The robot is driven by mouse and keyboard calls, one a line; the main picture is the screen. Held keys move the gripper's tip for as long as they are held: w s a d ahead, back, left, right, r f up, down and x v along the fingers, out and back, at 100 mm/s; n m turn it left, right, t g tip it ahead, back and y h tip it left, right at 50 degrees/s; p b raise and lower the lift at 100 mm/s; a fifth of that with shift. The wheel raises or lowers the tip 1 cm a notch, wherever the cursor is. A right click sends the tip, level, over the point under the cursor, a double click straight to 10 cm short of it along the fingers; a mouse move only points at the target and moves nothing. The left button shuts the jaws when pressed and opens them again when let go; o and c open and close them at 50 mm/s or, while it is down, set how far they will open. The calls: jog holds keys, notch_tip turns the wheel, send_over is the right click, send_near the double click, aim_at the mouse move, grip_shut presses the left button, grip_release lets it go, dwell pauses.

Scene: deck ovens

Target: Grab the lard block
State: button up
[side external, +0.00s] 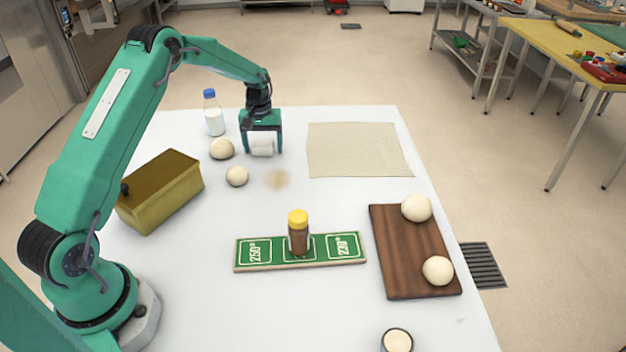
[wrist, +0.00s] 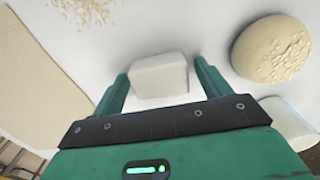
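The lard block (side external: 262,148) is a small white block at the back of the white table. My gripper (side external: 262,146) points down over it, with one finger on each side. In the wrist view the block (wrist: 160,76) lies between the fingertips of my gripper (wrist: 161,70). A narrow gap shows between the block and each finger, so the gripper is open around it. The block's underside is hidden.
Dough balls (side external: 221,149) (side external: 237,176) and a blue-capped bottle (side external: 213,113) stand left of my gripper. A beige sheet (side external: 362,150) lies to its right. Nearer are a brass-coloured box (side external: 163,187), a green panel (side external: 268,254) under a jar (side external: 298,235), and a wooden board (side external: 408,250).

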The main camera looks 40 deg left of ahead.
aim_at(264, 144)
jog(key=c, duration=0.9)
jog(key=shift+r, duration=0.15)
jog(key=shift+r, duration=0.55)
jog(key=r, duration=0.3)
jog(key=shift+d+r, duration=0.1)
jog(key=shift+d, duration=0.3)
jog(key=d+r, duration=0.2)
jog(key=d, duration=0.1)
jog(key=s+d+r, duration=0.1)
jog(key=d+r, duration=0.1)
jog(key=d, duration=0.2)
jog(key=s+d+r, duration=0.1)
jog(key=d+r, duration=0.1)
jog(key=d, duration=0.1)
jog(key=shift+s+d+r, duration=0.15)
jog(key=shift+d+r, duration=0.05)
jog(key=shift+d, duration=0.15)
